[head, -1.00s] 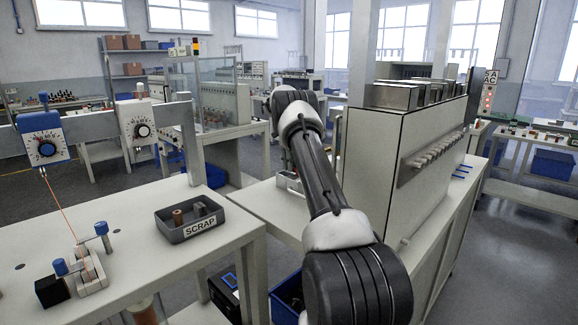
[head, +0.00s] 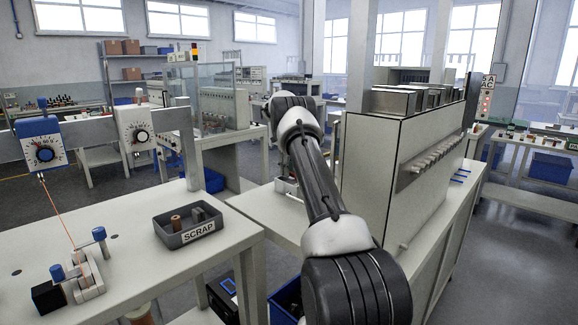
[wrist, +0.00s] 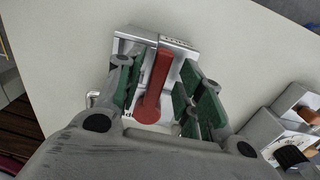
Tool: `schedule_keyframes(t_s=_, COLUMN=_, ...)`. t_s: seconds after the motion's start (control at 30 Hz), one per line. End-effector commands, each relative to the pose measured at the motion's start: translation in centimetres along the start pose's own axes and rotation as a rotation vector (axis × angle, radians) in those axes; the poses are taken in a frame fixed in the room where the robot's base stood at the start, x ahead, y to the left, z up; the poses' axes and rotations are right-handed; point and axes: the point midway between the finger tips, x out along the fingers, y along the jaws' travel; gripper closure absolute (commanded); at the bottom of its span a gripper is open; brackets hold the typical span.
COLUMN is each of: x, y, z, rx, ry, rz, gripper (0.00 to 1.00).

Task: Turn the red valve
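The red valve handle (wrist: 153,88) shows in the wrist view as a long red lever with a rounded lower end, on a silver and white block (wrist: 178,52) on a pale surface. My gripper (wrist: 157,66) has its green-padded fingers on either side of the handle. The fingers are spread, and a gap shows between the handle and the right finger pads. On the left the pad is close to the handle; I cannot tell if it touches. In the head view my arm is in front, and neither my gripper nor the red valve can be seen.
In the wrist view, grey and white fixtures with a black knob and an orange part (wrist: 290,147) stand at the lower right. In the head view, a scrap tray (head: 190,235) and a dial stand (head: 43,152) are on the left table. A tall pale cabinet (head: 375,180) stands right of my arm.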

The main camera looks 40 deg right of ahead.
Motion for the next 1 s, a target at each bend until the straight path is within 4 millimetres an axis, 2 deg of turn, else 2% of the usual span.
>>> schedule_keyframes(t_s=0.17, x=-2.2, y=0.0, z=0.1, rx=0.000, ry=-0.003, rz=-0.002, gripper=0.62)
schedule_keyframes(t_s=0.5, x=-9.9, y=-0.1, z=0.1, rx=0.000, ry=-0.003, rz=-0.002, gripper=0.62)
schedule_keyframes(t_s=0.73, x=-11.6, y=-0.1, z=0.0, rx=0.000, ry=-0.002, rz=-0.001, gripper=0.62)
schedule_keyframes(t_s=1.0, x=-11.9, y=0.0, z=0.0, rx=0.000, ry=-0.001, rz=0.000, gripper=0.62)
